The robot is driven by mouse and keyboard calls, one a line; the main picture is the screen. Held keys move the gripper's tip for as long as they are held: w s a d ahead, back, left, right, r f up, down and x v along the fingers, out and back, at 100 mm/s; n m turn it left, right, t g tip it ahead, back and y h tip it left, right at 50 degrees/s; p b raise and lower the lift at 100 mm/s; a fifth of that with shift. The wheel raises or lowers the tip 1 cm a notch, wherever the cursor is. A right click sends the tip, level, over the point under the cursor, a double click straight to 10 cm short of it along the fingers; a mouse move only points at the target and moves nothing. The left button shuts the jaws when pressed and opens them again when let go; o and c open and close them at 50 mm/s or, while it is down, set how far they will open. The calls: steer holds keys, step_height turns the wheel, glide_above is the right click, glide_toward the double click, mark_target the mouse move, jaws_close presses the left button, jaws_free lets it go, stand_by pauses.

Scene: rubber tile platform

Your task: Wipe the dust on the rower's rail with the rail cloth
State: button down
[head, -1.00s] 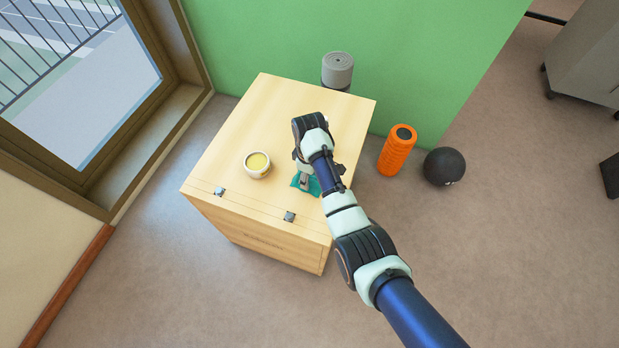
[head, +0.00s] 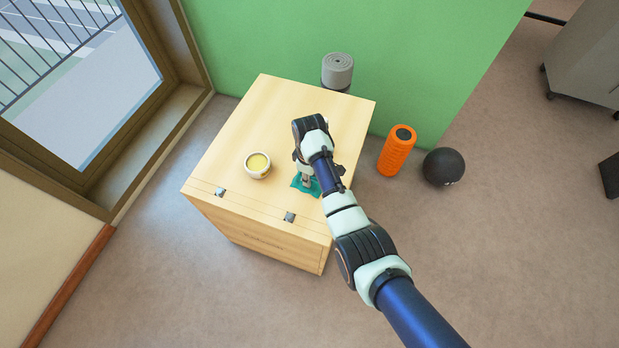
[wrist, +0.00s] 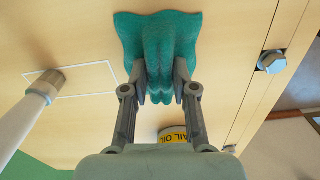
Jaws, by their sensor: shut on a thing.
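The teal rail cloth (head: 312,190) lies on the pale wooden box top, near its front right edge. In the wrist view the cloth (wrist: 157,30) is bunched up between the grey fingers of my gripper (wrist: 161,78), which is shut on it. The cloth's outer edges still spread on the wood. My gripper (head: 306,180) points down at the box in the head view, partly hidden by my arm. I cannot make out a rower, its rail or any dust in these views.
An orange roller (head: 397,150), a black ball (head: 444,167) and a grey cylinder (head: 337,72) stand around the box.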

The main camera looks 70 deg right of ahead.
steer(key=shift+r+p, duration=3.6)
steer(key=shift+p, duration=0.45)
steer(key=shift+f, duration=0.1)
steer(key=shift+w+a, duration=0.1)
